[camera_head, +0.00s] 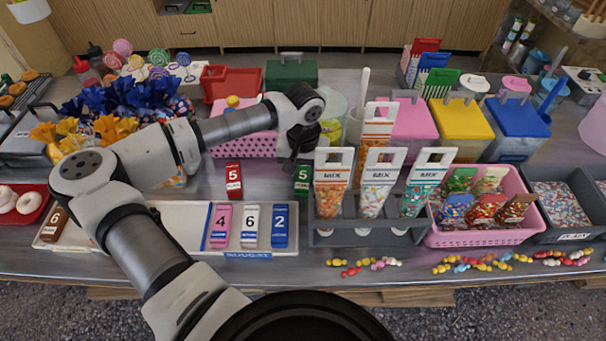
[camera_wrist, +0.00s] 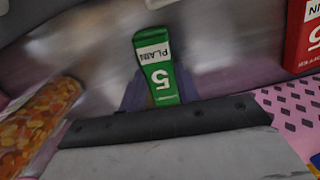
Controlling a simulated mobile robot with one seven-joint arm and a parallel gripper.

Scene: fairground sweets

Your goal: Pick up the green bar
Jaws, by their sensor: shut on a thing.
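The green bar (camera_head: 302,180) is upright below my gripper (camera_head: 301,163), right of the red bar (camera_head: 233,180). In the wrist view the green bar (camera_wrist: 157,68) shows a white "PLAIN" label and a 5. My gripper (camera_wrist: 160,92) is shut on the green bar, with a finger on each side of it. The bar's far end is hidden by my gripper. I cannot tell whether the bar touches the counter. The red bar (camera_wrist: 304,38) is at the right edge of the wrist view.
A white tray (camera_head: 180,216) with pink, white and blue bars lies in front. A grey rack (camera_head: 372,236) with tall mix bags stands close at the right. A pink perforated basket (camera_head: 240,145) is behind. Bare counter shows around the red bar.

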